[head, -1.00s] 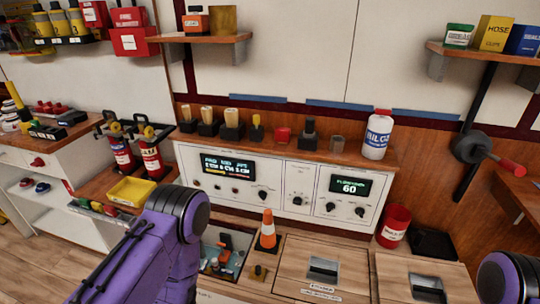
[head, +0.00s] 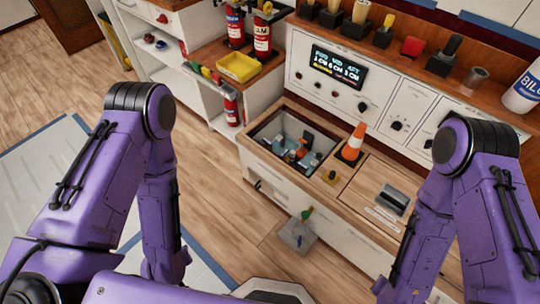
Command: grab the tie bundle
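I cannot make out a tie bundle for certain. Small orange, blue and dark items (head: 300,149) lie in the open compartment of the wooden-topped counter (head: 345,202), too small to identify. A grey, flat piece (head: 298,238) with a green-topped item and a blue spot shows low in front of the counter. My purple left arm bends down at the left and my purple right arm bends down at the right. Both grippers are out of view, below the picture or hidden by the arms.
An orange and white cone (head: 353,143) stands on the counter beside the compartment. A yellow tray (head: 238,67) and red extinguishers (head: 235,27) are on the side bench at the back. A white control panel (head: 350,80) stands behind the counter.

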